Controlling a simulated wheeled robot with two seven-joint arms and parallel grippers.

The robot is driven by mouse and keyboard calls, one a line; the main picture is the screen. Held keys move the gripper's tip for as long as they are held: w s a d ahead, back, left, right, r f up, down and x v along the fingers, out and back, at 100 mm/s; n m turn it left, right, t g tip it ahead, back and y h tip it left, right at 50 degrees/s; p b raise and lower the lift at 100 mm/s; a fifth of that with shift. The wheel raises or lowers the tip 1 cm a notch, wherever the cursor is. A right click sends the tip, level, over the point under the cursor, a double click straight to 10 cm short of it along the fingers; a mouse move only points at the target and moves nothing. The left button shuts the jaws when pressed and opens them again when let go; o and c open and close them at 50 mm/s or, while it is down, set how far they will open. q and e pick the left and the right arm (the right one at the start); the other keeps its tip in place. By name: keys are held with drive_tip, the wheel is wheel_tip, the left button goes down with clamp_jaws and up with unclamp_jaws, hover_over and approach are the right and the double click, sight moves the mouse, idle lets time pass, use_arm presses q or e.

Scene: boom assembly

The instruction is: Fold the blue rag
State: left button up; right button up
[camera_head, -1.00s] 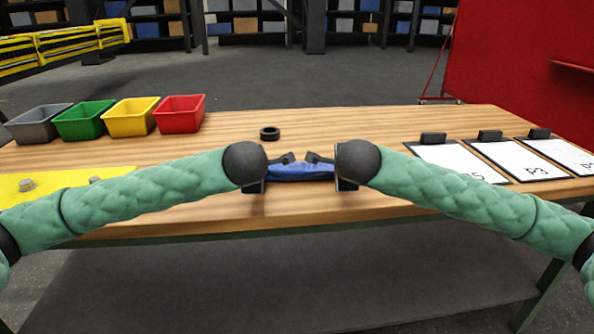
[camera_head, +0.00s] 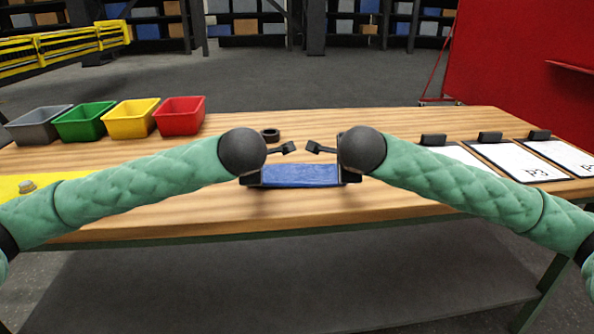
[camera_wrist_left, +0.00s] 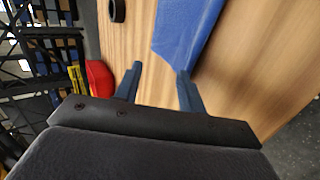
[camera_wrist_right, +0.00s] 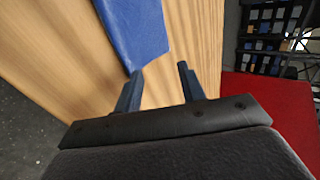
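The blue rag (camera_head: 300,175) lies on the wooden table between my two grippers, near the front edge, as a flat rectangular strip. It also shows in the left wrist view (camera_wrist_left: 186,28) and in the right wrist view (camera_wrist_right: 134,30). My left gripper (camera_head: 270,163) is at the rag's left end, fingers spread; one finger overlaps the rag's edge in its wrist view. My right gripper (camera_head: 332,163) is at the right end, also spread, one finger beside the rag's corner. Neither is closed on cloth. The rag's ends are partly hidden by the grippers in the head view.
A black ring (camera_head: 270,134) lies behind my left gripper. Grey, green, yellow and red bins (camera_head: 180,115) stand at the back left. Clipboards with papers (camera_head: 520,160) lie at the right. A yellow mat (camera_head: 12,187) is at the left. The table's front middle is clear.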

use_arm(q)
drive_tip(key=s+r, duration=0.4)
drive_tip(key=r, duration=0.1)
use_arm(e)
drive_tip(key=s+r, duration=0.4)
drive_tip(key=r, duration=0.1)
drive_tip(key=shift+r, duration=0.15)
use_arm(q)
drive_tip(key=shift+s+r, duration=0.1)
use_arm(e)
drive_tip(key=shift+s, duration=0.1)
